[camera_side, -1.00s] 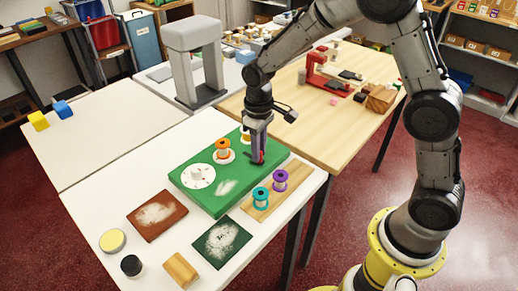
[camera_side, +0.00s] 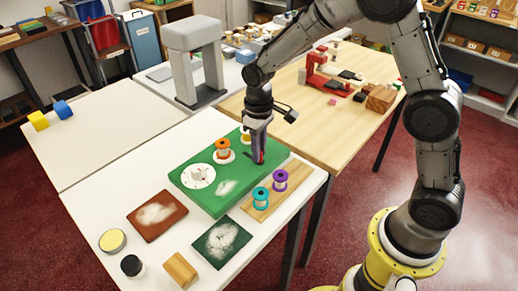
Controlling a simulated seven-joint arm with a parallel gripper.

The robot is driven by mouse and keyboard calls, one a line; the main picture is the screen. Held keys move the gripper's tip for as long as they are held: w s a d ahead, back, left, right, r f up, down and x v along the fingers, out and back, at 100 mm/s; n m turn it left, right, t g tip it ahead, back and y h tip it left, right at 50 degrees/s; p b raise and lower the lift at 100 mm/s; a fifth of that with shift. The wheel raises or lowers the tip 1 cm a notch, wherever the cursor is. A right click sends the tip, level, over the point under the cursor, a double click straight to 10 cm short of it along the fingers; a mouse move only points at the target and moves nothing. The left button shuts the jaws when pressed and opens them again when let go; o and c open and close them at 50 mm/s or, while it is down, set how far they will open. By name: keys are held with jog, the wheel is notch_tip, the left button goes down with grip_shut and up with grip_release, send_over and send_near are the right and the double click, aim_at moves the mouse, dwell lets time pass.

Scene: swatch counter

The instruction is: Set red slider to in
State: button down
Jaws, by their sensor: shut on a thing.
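The green board (camera_side: 207,197) lies on the white table and carries a white dial (camera_side: 198,176) and an orange spool (camera_side: 222,147). My gripper (camera_side: 258,158) points down at the board's right part, right of the orange spool. It is shut on a small red piece, the red slider (camera_side: 261,157), of which only a sliver shows between and beside the fingers. The slider's track is hidden by the gripper. A yellow-orange spool (camera_side: 245,137) stands just behind the gripper, partly covered.
A wooden strip (camera_side: 259,209) with a teal spool (camera_side: 261,196) and a purple spool (camera_side: 280,180) lies close in front of the gripper. A brown pad (camera_side: 157,214), a dark green pad (camera_side: 221,241) and a wooden block (camera_side: 180,270) lie nearer the front. A grey arch (camera_side: 194,60) stands behind.

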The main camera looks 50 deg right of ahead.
aim_at(247, 155)
jog(key=shift+w+r, duration=0.1)
jog(key=shift+w, duration=2.25)
jog(key=c, duration=0.8)
grip_release()
jog(key=shift+o, duration=0.4)
jog(key=shift+s, duration=0.1)
notch_tip(247, 155, up, 14)
